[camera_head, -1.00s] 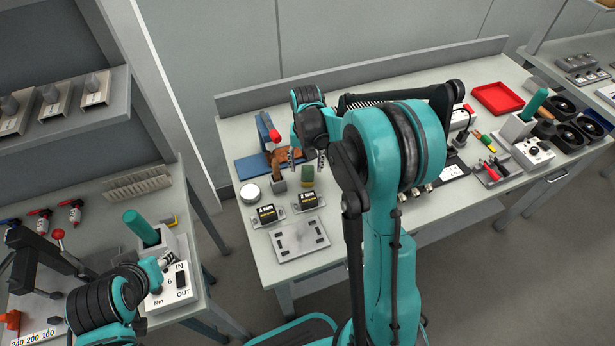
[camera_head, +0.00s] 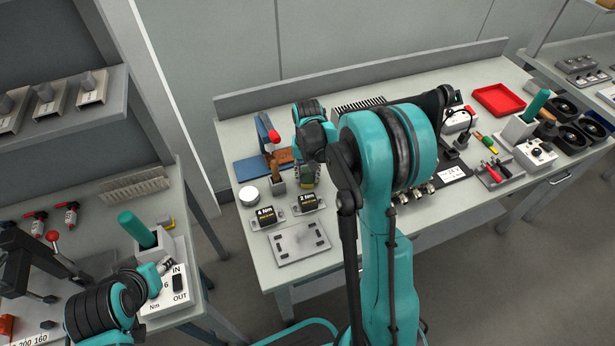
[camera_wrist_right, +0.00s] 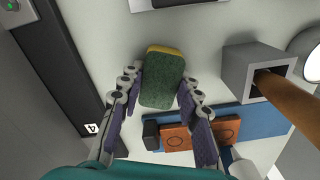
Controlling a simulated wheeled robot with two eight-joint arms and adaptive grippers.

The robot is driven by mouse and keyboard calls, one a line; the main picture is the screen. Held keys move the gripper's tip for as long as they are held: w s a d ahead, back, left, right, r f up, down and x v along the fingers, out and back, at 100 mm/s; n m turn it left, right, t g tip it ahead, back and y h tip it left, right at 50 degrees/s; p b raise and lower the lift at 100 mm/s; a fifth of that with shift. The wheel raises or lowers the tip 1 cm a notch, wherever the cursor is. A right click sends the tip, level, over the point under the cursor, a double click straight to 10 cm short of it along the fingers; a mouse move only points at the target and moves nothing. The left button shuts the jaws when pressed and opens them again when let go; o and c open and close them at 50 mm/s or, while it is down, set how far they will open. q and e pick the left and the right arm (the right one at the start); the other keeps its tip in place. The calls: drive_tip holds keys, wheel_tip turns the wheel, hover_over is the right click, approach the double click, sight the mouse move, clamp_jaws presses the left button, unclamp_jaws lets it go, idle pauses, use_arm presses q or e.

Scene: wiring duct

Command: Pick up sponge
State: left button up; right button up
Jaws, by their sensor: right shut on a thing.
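The sponge (camera_wrist_right: 163,80), dark green with a yellow layer, stands between the two fingers of my right gripper (camera_wrist_right: 160,92) in the right wrist view. The fingers press on its two sides. In the head view the sponge (camera_head: 307,181) shows partly under the right gripper (camera_head: 308,172), on the bench or very close to it. My left gripper (camera_head: 148,278) is at the lower left in front of a white torque box; its fingers are too small to read.
A grey block holder with a wooden handle (camera_head: 274,171) stands close left of the sponge. A blue board (camera_head: 247,167) with brown pieces lies behind. Black-and-yellow labelled boxes (camera_head: 311,202) sit in front. A round white tin (camera_head: 249,195) is at the left.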

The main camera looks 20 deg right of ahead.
sight(307, 174)
drive_tip(key=shift+r, duration=0.1)
wheel_tip(307, 174, up, 10)
drive_tip(key=p, duration=0.3)
drive_tip(key=c, duration=0.3)
drive_tip(key=shift+c, duration=0.2)
